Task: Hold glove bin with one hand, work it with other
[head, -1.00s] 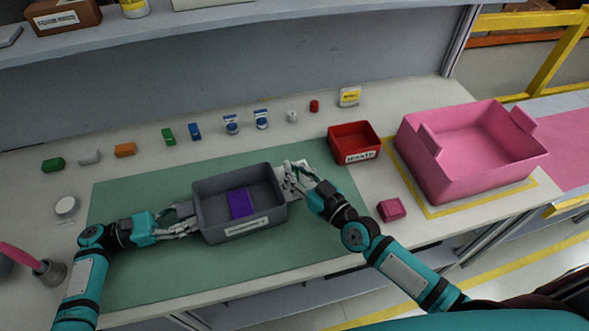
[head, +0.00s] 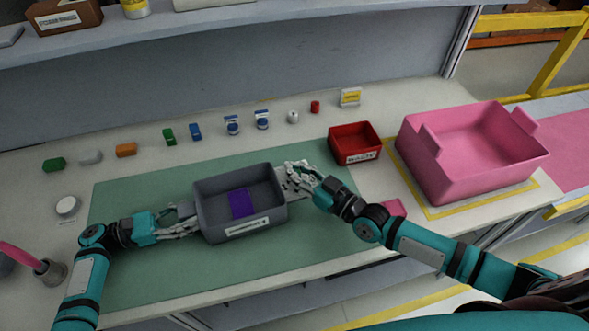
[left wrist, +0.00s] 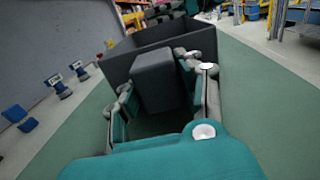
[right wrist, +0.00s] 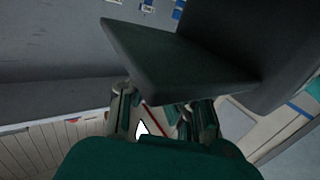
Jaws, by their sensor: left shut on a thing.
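The glove bin is a grey open box (head: 209,222) with a white label on its front wall, standing on the green mat (head: 125,270). A purple item (head: 241,203) lies inside it. My left gripper (head: 188,221) is shut on the grey handle at the bin's left end; the left wrist view shows this handle (left wrist: 155,75) between the fingers. My right gripper (head: 291,180) is beside the bin's right end, fingers apart. In the right wrist view, the dark grey handle (right wrist: 170,60) is close to the open fingertips (right wrist: 163,105); contact cannot be told.
A red labelled bin (head: 352,141) and a large pink tote (head: 455,185) stand to the right. A small pink box (head: 396,208) is partly hidden behind my right arm. Several small coloured items line the back, including an orange one (head: 126,150). The mat's front is clear.

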